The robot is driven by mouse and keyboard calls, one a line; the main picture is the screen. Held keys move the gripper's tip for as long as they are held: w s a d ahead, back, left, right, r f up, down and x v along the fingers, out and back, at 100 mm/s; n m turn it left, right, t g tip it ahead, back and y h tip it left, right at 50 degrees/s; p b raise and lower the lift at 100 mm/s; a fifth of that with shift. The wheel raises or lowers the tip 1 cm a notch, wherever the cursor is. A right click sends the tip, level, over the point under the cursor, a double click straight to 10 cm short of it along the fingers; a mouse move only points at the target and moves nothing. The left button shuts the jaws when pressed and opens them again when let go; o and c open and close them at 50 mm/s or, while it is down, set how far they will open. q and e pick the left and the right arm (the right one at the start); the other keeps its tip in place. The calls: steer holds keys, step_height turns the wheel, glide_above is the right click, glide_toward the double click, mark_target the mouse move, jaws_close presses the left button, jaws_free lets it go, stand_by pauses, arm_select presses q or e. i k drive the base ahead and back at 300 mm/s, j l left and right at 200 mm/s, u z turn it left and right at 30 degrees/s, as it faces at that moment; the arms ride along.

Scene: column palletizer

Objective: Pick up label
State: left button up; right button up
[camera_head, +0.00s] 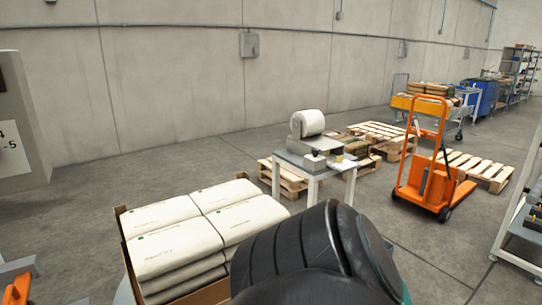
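I cannot make out a label for certain. A small table (312,178) with white legs stands near the middle of the head view. On it is a grey machine (312,143) with a large white roll (308,123) on top. Small items (338,160), one yellowish, lie at its right side and are too small to tell. A black, rounded link of my own arm fills the bottom centre and hides the floor in front of the table. Neither gripper's fingers show.
An open box (128,225) of stacked white bags (180,235) stands in front, left of my arm. Wooden pallets (385,135) lie behind the table. An orange pallet stacker (433,170) stands to the right. A shelf (520,225) edges in at right. Floor between table and stacker is clear.

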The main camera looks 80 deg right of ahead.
mark_target(340, 164)
steer(key=k+l, duration=0.15)
steer(key=l, duration=0.25)
steer(key=k+l, duration=0.2)
steer(key=l, duration=0.2)
steer(key=k+l, duration=0.15)
steer(key=l, duration=0.25)
steer(key=k+l, duration=0.15)
steer(key=l, duration=0.25)
steer(key=k+l+z, duration=0.1)
steer(key=l, duration=0.3)
steer(key=k+l, duration=0.25)
steer(key=l, duration=0.2)
steer(key=k+l, duration=0.15)
steer(key=l, duration=0.25)
steer(key=k+l, duration=0.15)
steer(key=l, duration=0.25)
